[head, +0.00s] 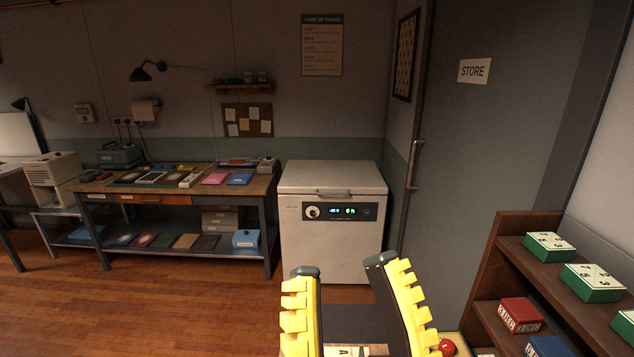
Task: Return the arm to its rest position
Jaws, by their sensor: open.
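My gripper (340,270) shows at the bottom centre of the head view, with two yellow ribbed fingers and dark pads. The fingers stand apart and nothing is between them at the tips. They point up in the picture, in front of the lower part of a white cabinet (333,250) with a lit display. The rest of my arm is out of view or below the frame edge.
A workbench (262,184) with many flat items stands at the left. A brown shelf (497,250) with green, red and blue boxes is close at the right. A grey door (490,130) marked STORE is behind. Wooden floor (180,310) is clear at the lower left.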

